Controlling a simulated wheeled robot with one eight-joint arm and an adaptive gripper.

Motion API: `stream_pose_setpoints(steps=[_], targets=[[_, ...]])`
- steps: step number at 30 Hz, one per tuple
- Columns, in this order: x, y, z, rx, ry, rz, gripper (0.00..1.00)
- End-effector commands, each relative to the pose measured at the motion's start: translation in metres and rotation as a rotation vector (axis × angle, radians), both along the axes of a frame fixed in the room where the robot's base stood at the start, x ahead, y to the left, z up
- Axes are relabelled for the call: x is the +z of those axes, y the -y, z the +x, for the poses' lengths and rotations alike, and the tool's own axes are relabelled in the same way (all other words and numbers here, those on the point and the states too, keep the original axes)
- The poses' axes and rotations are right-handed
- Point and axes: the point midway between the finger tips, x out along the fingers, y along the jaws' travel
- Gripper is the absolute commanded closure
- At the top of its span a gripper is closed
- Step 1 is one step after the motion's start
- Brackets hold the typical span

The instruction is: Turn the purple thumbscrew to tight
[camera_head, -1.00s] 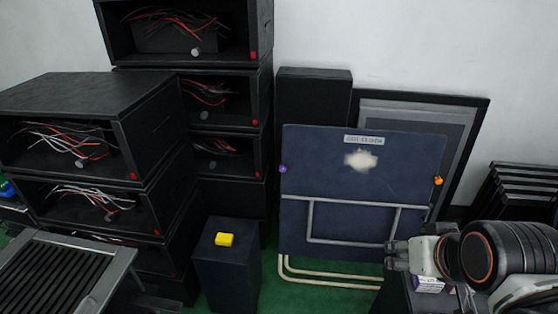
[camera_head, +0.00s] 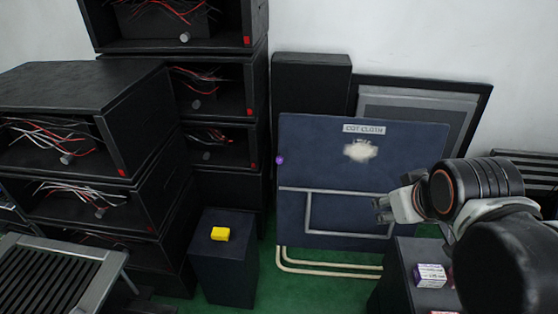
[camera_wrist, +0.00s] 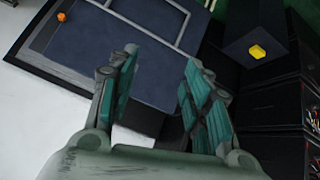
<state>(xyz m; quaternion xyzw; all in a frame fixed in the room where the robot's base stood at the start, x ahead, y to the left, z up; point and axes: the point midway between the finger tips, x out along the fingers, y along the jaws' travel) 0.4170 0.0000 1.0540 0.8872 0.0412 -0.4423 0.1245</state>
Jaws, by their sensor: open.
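The purple thumbscrew (camera_head: 280,160) sticks out at the left edge of a dark blue board (camera_head: 330,172) labelled "COT CLOTH", which leans near the back wall. I cannot make out the thumbscrew in the wrist view. My gripper (camera_head: 381,210) is in front of the board's lower right part, well to the right of the thumbscrew and apart from it. In the wrist view my gripper (camera_wrist: 160,65) has its teal-padded fingers spread with nothing between them. An orange thumbscrew (camera_wrist: 62,16) on the board shows there; in the head view my arm hides it.
A yellow block (camera_head: 220,234) sits on a dark pedestal (camera_head: 222,270) left of the board. Black boxes with wires (camera_head: 90,95) are stacked at the left. Small cartons (camera_head: 431,275) lie on a dark stand at the lower right. Green floor shows between the pedestals.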

Motion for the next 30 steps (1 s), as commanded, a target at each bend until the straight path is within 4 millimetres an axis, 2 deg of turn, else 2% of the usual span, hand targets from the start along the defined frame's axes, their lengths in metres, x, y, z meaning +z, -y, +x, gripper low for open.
stream_pose_setpoints(steps=[5, 14, 23, 30], targets=[[0.007, -0.004, 0.038, 0.121, 0.015, -0.12, 0.55], [0.007, -0.021, 0.134, 0.426, 0.045, -0.437, 0.55], [-0.017, -0.057, 0.228, 0.729, 0.075, -0.773, 0.55], [-0.052, -0.098, 0.294, 0.964, 0.101, -1.054, 0.55]])
